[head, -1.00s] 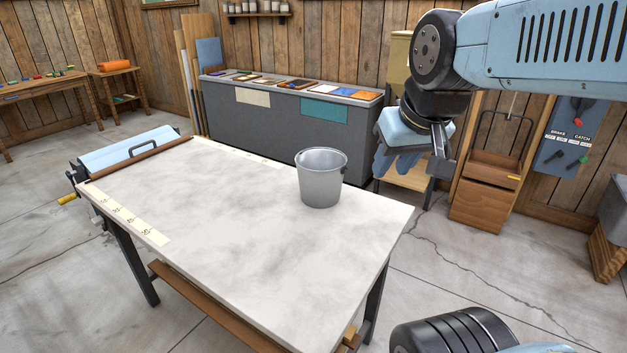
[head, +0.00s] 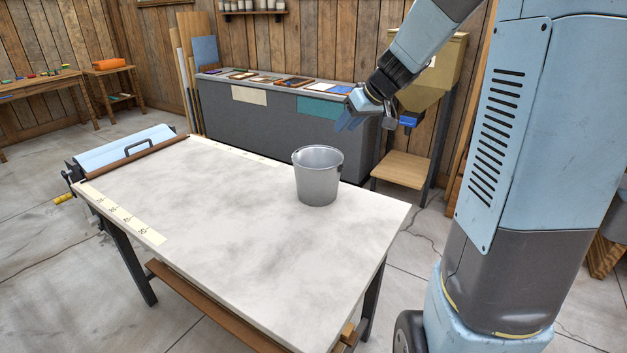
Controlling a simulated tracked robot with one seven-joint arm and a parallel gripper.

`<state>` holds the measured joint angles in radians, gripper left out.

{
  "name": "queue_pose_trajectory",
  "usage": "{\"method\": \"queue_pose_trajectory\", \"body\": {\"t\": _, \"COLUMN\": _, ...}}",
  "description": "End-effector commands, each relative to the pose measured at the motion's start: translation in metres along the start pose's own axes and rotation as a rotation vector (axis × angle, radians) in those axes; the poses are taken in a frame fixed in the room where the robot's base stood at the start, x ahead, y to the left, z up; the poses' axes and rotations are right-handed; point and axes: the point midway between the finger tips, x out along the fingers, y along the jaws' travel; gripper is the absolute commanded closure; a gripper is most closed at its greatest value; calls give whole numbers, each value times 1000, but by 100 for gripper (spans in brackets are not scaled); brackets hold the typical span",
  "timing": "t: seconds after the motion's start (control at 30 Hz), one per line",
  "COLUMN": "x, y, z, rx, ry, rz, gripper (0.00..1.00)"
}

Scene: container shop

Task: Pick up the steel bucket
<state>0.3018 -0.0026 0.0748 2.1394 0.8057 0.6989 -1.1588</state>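The steel bucket (head: 318,180) stands upright on the pale worktable (head: 230,235), near its back right edge. It is grey, with an open top, and its handle appears to lie down near the rim. My gripper (head: 346,122) shows up and to the right of the bucket in the picture, apart from it.
A blue roller machine (head: 125,149) is fixed at the table's left end. A grey counter (head: 280,127) with trays and samples stands behind the table. A hopper on a stand (head: 430,75) is at the back right. Most of the tabletop is clear.

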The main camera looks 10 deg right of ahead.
Motion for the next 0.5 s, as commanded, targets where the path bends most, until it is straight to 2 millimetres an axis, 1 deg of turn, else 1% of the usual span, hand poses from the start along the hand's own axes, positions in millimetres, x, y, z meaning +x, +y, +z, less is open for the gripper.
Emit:
{"method": "queue_pose_trajectory", "body": {"t": 0.03, "x": 12, "y": 16, "z": -4, "rx": 1, "ry": 11, "rz": -4, "gripper": 66}}
{"method": "queue_pose_trajectory", "body": {"t": 0.2, "x": 48, "y": 65, "z": -16, "rx": -21, "ry": 65, "rz": -5, "gripper": 66}}
{"method": "queue_pose_trajectory", "body": {"t": 0.3, "x": 66, "y": 91, "z": -18, "rx": -31, "ry": 91, "rz": 2, "gripper": 66}}
{"method": "queue_pose_trajectory", "body": {"t": 0.4, "x": 80, "y": 112, "z": -20, "rx": -38, "ry": 111, "rz": 10, "gripper": 66}}
{"method": "queue_pose_trajectory", "body": {"t": 0.5, "x": 89, "y": 125, "z": -19, "rx": -44, "ry": 124, "rz": 16, "gripper": 66}}
